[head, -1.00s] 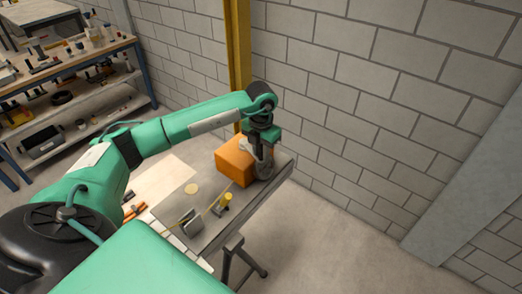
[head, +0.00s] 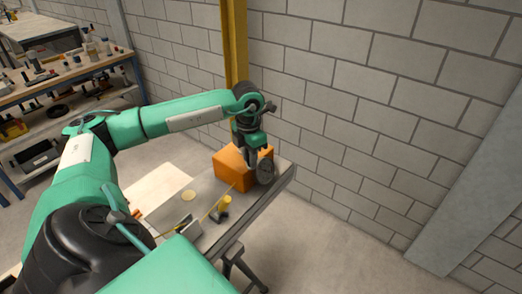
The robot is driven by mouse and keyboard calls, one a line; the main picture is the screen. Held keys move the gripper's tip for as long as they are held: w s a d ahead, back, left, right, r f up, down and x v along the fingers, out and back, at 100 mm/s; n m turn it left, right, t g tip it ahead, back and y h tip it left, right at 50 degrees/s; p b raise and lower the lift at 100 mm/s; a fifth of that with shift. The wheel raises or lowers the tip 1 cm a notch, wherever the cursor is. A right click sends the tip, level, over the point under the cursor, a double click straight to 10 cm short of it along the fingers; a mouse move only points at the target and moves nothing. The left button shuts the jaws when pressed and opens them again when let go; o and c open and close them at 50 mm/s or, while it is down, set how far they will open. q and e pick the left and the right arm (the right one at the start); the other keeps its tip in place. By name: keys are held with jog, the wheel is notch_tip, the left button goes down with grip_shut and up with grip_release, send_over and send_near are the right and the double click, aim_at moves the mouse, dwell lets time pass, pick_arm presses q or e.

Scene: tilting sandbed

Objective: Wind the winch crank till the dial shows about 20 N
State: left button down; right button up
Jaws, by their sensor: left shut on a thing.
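The winch is an orange box (head: 229,168) at the far end of the narrow grey bench. A dark grey round disc (head: 265,172) stands at its right side, by the crank. My left gripper (head: 252,172) points down between the box and the disc and is shut on the winch crank; its fingers hide most of the crank handle. A thin yellow cord (head: 215,206) runs from the box toward the near end of the bench. No dial reading can be made out. My right gripper is not in view.
A block wall and a yellow post (head: 234,45) stand behind. A cluttered workbench (head: 75,75) is at the left.

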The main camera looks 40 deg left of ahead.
pick_arm(q)
jog(key=shift+s+a, duration=0.2)
jog(key=shift+s, duration=0.1)
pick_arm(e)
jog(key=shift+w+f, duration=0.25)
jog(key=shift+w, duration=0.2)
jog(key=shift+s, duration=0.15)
pick_arm(q)
jog(key=c, duration=1.4)
grip_release()
jog(key=shift+s+a, duration=0.1)
jog(key=shift+o, duration=0.8)
jog(key=shift+s+a, duration=0.1)
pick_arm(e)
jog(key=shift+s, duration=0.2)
pick_arm(q)
jog(key=shift+r, duration=0.25)
notch_tip(320, 180, up, 13)
jog(key=b, duration=0.2)
jog(key=shift+r, duration=0.2)
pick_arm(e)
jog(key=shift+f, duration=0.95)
